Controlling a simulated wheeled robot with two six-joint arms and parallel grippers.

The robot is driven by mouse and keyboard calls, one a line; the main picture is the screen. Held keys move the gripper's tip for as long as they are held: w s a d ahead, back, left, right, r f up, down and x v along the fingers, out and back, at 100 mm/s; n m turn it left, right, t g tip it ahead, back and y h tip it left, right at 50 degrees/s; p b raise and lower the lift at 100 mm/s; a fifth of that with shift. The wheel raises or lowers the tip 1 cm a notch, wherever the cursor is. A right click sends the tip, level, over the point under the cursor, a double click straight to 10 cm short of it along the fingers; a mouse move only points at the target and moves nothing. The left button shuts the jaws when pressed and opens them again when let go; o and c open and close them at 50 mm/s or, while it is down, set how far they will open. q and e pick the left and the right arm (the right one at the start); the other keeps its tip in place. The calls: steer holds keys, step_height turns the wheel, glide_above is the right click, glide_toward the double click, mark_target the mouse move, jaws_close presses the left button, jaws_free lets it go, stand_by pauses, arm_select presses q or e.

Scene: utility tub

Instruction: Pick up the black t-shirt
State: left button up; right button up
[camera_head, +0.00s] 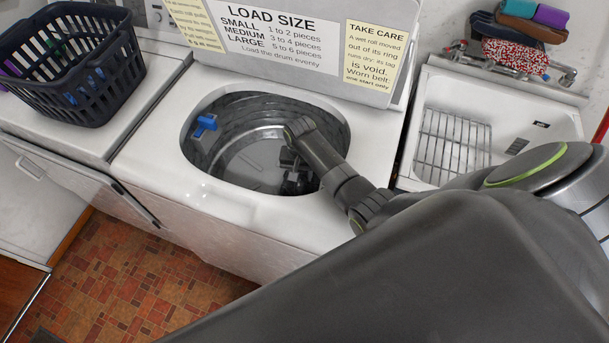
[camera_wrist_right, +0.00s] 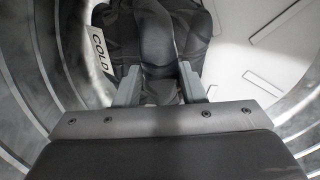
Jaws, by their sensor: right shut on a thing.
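The black t-shirt (camera_wrist_right: 160,28) lies bunched at the bottom of the washer drum in the right wrist view. Its folds pass between the two fingers of my right gripper (camera_wrist_right: 160,80), which is shut on the cloth. In the head view my right arm reaches down through the oval opening of the top-load washer (camera_head: 240,208). The right gripper (camera_head: 297,178) is low inside the drum, and dark cloth there is hard to tell from the gripper. A pale tag reading COLD (camera_wrist_right: 101,55) lies beside the shirt. My left gripper is not in view.
A blue fitting (camera_head: 205,124) sits at the drum's left inner rim. The raised lid (camera_head: 300,70) with printed signs stands behind the opening. A dark laundry basket (camera_head: 70,62) is on the left. A sink (camera_head: 545,135) with a wire rack (camera_head: 452,145) is on the right.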

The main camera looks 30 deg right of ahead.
jaws_close()
steer(key=shift+r, duration=0.1)
step_height(320, 180, up, 10)
stand_by(0.4)
steer(key=shift+f+b, duration=0.6)
steer(key=shift+f, duration=0.15)
